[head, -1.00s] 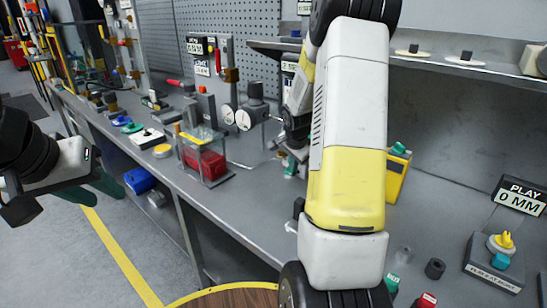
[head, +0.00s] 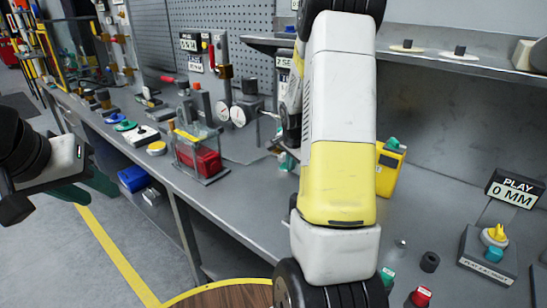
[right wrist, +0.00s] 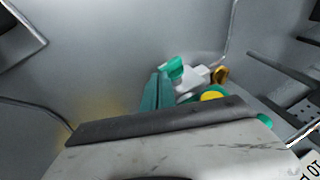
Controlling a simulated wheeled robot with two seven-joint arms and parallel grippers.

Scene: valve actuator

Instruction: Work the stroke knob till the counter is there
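My right arm crosses the middle of the head view, and its gripper (head: 289,160) is mostly hidden behind it, over the back of the bench. In the right wrist view, a teal finger (right wrist: 155,92) shows beyond the dark bar. Near it are a white block (right wrist: 192,79), a yellow round piece (right wrist: 212,95) and a brass-coloured piece (right wrist: 220,75). I cannot tell whether one of these is the stroke knob, or whether the finger touches them. A counter sign (head: 284,63) is partly covered by my arm. My left gripper (head: 84,187), with dark green fingers apart, is empty left of the bench.
A PLAY sign (head: 515,190) reading 0 MM stands at right above a box with a yellow knob (head: 495,233). A clear case with a red block (head: 200,158) and two dials (head: 230,115) stand left of my right arm.

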